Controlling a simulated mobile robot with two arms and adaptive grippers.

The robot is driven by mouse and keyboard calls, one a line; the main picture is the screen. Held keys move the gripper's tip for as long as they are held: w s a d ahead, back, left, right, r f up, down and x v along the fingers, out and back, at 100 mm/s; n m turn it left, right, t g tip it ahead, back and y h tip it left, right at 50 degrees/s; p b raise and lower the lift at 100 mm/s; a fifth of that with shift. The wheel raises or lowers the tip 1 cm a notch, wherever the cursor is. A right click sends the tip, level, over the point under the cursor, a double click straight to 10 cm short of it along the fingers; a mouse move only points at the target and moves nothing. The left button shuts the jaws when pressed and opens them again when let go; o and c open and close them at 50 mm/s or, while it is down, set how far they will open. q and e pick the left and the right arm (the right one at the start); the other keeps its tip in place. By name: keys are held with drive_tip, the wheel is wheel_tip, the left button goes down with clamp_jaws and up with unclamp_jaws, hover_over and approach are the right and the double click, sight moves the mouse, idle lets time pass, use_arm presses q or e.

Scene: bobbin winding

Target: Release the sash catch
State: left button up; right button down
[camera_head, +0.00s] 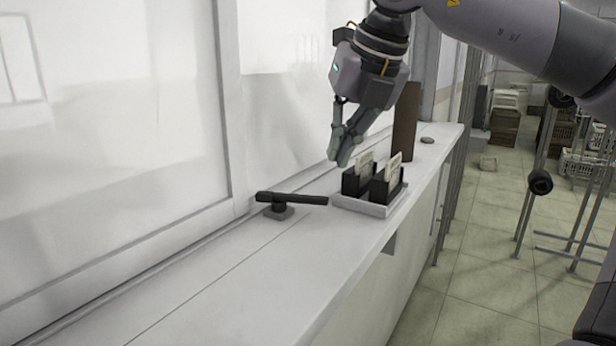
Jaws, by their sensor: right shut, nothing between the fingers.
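The sash catch (291,199) is a dark lever on a small square base, on the white sill (215,262) close to the window frame. Its lever lies roughly level and points to the right along the sill. My right gripper (342,160) is shut and empty. It hangs in the air above and to the right of the lever's end, beside the black card holders, and appears apart from the catch. My left gripper is not in view.
A grey tray (362,207) with black holders (386,187) of cards stands just right of the lever. A brown upright block (405,120) and a small dark disc (427,140) are farther along. The near sill is clear. Metal racks and crates (504,126) stand on the tiled floor.

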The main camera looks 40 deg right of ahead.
sight(300, 203)
drive_tip(key=w+a+f+m+g+h+p, duration=0.2)
drive_tip(key=a+m+h, duration=0.15)
drive_tip(key=a, duration=0.35)
drive_tip(key=shift+m+y, duration=0.25)
drive_tip(key=shift+m, duration=0.1)
drive_tip(key=p+x, duration=0.1)
drive_tip(key=x, duration=0.2)
drive_tip(key=p+x, duration=0.1)
drive_tip(key=x, duration=0.2)
drive_tip(key=p+x, duration=0.1)
drive_tip(key=x, duration=0.2)
drive_tip(key=shift+s+d+f, duration=0.15)
drive_tip(key=shift+s+f, duration=0.05)
drive_tip(key=shift+f, duration=0.05)
drive_tip(key=w+d+p, duration=0.2)
drive_tip(key=p, duration=0.1)
drive_tip(key=shift+d+f, duration=0.1)
drive_tip(key=shift+d, duration=0.1)
drive_tip(key=shift+w+d+f, duration=0.15)
drive_tip(key=shift+w+d, duration=0.2)
drive_tip(key=shift+d, duration=0.05)
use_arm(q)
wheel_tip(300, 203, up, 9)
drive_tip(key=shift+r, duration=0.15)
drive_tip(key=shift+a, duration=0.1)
